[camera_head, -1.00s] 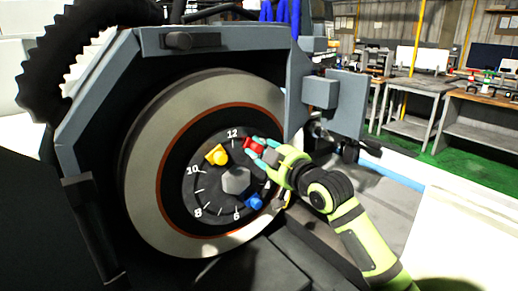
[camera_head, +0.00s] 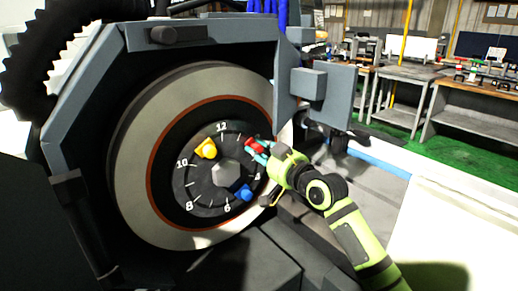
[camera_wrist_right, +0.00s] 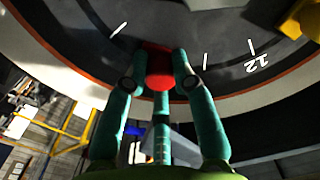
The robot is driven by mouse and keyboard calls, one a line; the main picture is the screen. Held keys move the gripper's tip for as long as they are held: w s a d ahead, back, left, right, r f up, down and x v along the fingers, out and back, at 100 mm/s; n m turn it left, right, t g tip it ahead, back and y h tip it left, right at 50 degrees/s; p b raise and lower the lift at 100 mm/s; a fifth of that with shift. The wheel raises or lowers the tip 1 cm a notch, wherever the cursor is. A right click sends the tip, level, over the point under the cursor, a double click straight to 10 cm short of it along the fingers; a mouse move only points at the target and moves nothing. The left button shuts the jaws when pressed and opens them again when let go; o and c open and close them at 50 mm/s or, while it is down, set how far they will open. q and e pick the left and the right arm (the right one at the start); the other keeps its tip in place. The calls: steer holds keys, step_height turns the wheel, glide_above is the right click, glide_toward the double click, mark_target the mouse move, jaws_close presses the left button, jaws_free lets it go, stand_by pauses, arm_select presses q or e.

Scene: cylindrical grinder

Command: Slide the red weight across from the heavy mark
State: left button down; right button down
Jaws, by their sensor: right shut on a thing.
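The red weight (camera_head: 253,144) sits on the dark numbered dial of the grinding wheel, to the right of the 12. In the right wrist view the red weight (camera_wrist_right: 158,66) lies between two white tick marks, past the first tick after the 12. My right gripper (camera_head: 261,153) is shut on the red weight, its teal fingers at both sides of it. A yellow weight (camera_head: 206,148) sits at the dial's upper left and a blue weight (camera_head: 243,193) at its lower right. My left gripper is not in view.
The wheel (camera_head: 135,178) stands inside a grey guard housing (camera_head: 215,32). A grey block (camera_head: 308,84) projects at the housing's right, above my right gripper. A hex hub (camera_head: 227,173) is at the dial's centre. Workbenches (camera_head: 470,103) stand far off at the right.

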steer(key=shift+a+f, duration=0.15)
steer(key=shift+f, duration=0.15)
steer(key=c, duration=1)
jaws_free()
steer(key=shift+w, duration=0.15)
steer(key=v, duration=0.7)
steer(key=shift+s, duration=0.2)
